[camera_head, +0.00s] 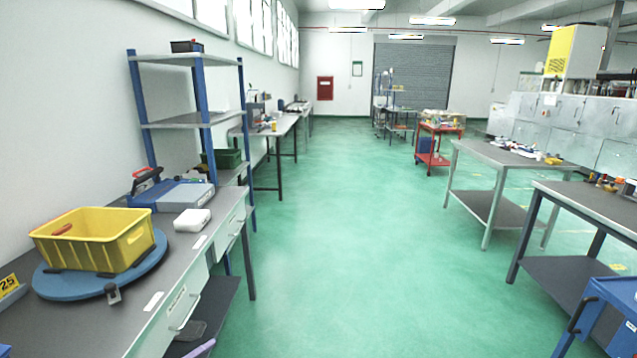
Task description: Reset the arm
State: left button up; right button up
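Neither of my grippers shows in the head view, and no arm of mine can be made out. On the left workbench (122,318) a yellow crate (108,252) sits on a round blue turntable (60,284). The inside of the crate is mostly hidden by its walls. A small white box (192,220) stands behind and right of the crate, near the bench's right edge. A grey and blue case (184,195) lies further back.
A shelf rack (185,122) rises behind the left bench. A wide green floor aisle (335,240) is clear. Grey tables (492,165) stand on the right, with a blue cart (610,300) at the lower right. A red cart (431,160) stands further back.

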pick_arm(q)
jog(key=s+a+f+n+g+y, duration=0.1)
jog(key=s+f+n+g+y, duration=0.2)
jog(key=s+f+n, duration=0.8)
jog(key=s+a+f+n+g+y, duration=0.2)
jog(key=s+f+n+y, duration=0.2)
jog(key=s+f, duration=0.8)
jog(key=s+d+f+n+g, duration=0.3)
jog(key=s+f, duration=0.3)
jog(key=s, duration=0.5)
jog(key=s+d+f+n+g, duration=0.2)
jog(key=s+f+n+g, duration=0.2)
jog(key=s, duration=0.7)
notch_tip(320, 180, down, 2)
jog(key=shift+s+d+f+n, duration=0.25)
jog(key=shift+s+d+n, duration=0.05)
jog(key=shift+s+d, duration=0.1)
